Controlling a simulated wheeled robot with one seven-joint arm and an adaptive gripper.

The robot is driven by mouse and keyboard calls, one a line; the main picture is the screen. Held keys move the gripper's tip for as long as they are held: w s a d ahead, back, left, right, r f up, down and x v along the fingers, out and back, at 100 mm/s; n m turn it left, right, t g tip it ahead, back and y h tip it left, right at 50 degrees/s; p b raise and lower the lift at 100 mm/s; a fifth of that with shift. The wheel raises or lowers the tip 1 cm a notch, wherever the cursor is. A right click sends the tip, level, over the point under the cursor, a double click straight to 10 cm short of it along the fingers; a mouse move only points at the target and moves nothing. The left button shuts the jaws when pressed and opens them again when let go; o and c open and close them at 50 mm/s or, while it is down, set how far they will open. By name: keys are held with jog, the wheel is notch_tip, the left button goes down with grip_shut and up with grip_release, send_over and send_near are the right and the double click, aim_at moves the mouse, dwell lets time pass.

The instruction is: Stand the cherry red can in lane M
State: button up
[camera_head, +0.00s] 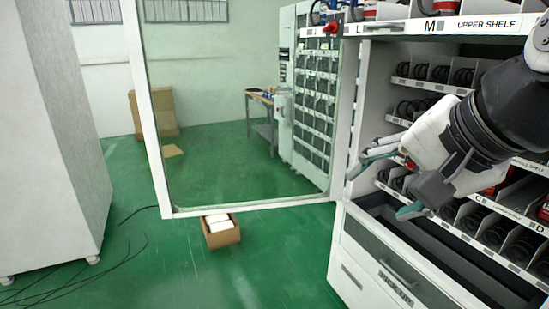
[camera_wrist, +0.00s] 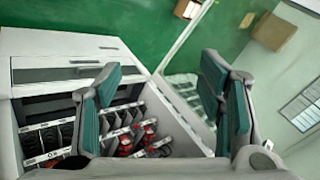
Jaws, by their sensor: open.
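The lane M label (camera_head: 433,25) is on the upper shelf front (camera_head: 470,27) at the top right of the head view. A red object (camera_head: 446,5) shows just above it, cut off by the top edge; I cannot tell whether it is the cherry red can. My gripper (camera_head: 393,186) is open and empty in front of the machine, below the upper shelf. In the wrist view my gripper (camera_wrist: 160,72) has its two teal-padded fingers wide apart with nothing between them. Several red items (camera_wrist: 125,147) sit in the shelf lanes there; which is the cherry red can is unclear.
The glass door (camera_head: 245,105) stands open at the left of the machine. The pick-up drawer (camera_head: 395,280) is below the shelves. A small carton (camera_head: 220,236) lies on the green floor. A grey cabinet (camera_head: 50,130) stands at far left.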

jog(key=s+f+n+g+h, duration=0.2)
jog(key=s+f+n, duration=0.5)
jog(key=f+n, duration=0.1)
jog(key=shift+s+d+f+n+g, duration=0.3)
jog(key=shift+d+n+g, duration=0.1)
jog(key=shift+n, duration=0.3)
jog(key=shift+c, duration=0.2)
